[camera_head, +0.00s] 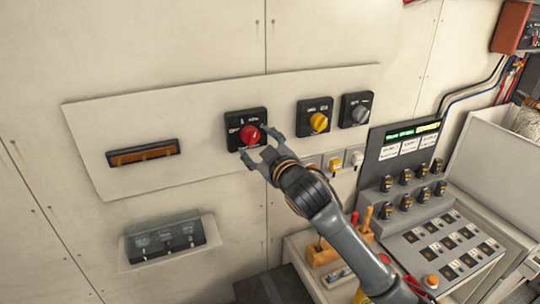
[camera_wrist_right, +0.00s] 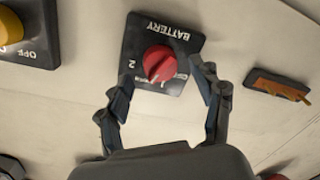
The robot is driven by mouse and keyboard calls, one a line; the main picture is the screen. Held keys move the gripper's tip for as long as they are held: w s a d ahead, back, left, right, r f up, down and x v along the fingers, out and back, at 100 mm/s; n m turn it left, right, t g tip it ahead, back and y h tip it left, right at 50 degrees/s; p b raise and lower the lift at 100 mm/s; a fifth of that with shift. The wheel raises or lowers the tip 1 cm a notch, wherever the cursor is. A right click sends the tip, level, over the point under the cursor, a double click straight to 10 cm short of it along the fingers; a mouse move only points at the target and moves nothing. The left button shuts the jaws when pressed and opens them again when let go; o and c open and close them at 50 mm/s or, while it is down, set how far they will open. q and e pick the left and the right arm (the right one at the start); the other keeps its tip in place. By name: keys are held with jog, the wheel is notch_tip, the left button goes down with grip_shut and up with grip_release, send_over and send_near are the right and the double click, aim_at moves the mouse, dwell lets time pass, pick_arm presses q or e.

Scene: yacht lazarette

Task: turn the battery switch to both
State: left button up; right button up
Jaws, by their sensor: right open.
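The battery switch is a black square plate (camera_head: 232,120) with a round red knob (camera_head: 249,135), mounted on the pale wall panel. In the right wrist view its plate (camera_wrist_right: 186,40) appears upside down, with "BATTERY" and a "2" legible; the red knob (camera_wrist_right: 160,62) has a pale mark on its lower-left part. I cannot tell for certain which setting the knob is at. My right gripper (camera_head: 256,146) is open, its fingers spread either side of the knob in front of the plate. Contact with the knob cannot be made out. My left gripper is not in view.
Right of the battery switch are a yellow-knob switch (camera_head: 319,122) and a grey-knob switch (camera_head: 357,109). A slotted brown-and-black fitting (camera_head: 143,153) is to the left. A console with several buttons (camera_head: 447,240) and a wooden-handled tool holder (camera_head: 322,254) stand at lower right.

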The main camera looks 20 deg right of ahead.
jog(key=s, duration=0.9)
jog(key=shift+d+r, duration=0.25)
jog(key=shift+d, duration=0.2)
jog(key=shift+s, duration=0.1)
